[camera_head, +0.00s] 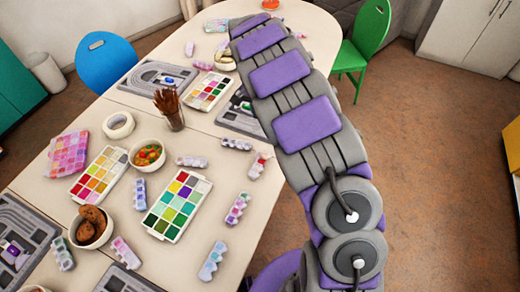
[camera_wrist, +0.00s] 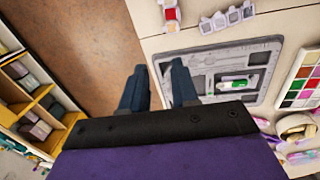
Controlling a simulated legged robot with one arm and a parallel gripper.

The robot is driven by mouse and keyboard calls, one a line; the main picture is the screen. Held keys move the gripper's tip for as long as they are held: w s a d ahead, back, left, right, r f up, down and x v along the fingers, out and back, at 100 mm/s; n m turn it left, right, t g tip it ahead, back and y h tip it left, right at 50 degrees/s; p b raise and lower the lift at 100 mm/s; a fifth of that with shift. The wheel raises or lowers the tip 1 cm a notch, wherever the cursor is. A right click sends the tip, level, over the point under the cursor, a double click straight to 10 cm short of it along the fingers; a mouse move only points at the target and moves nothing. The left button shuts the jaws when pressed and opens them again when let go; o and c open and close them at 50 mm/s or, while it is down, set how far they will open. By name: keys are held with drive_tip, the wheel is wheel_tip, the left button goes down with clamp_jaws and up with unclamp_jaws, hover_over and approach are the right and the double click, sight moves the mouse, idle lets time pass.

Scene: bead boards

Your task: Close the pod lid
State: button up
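Several small pods, strips of joined compartments, lie about the table. One whitish pod with red on it (camera_head: 259,165) lies by the table's right edge; it seems to be the one at the top of the wrist view (camera_wrist: 170,15). A grey-white pod (camera_head: 237,144) lies beside it and also seems to show in the wrist view (camera_wrist: 228,18). I cannot tell which lids are open. My gripper (camera_wrist: 158,66) is open and empty, its two dark fingers apart over the table edge, beside a grey bead board (camera_wrist: 207,68). In the head view my arm hides it.
Floor right is clear.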

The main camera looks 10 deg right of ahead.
drive_tip(key=w+a+f, duration=0.2)
drive_tip(key=a+f, duration=0.2)
drive_tip(key=a, duration=0.2)
drive_tip(key=b, duration=0.2)
hover_over(258, 156)
wheel_tip(258, 156, down, 7)
drive_tip(key=f+b, duration=0.2)
drive_tip(key=f, duration=0.7)
drive_tip(key=shift+a, duration=0.2)
drive_tip(key=shift+d, duration=0.25)
drive_tip(key=shift+a, duration=0.7)
drive_tip(key=shift+c, duration=0.5)
drive_tip(key=shift+a, duration=0.45)
drive_tip(key=c, duration=0.3)
drive_tip(key=shift+d, duration=0.1)
clamp_jaws()
drive_tip(key=shift+d, duration=0.75)
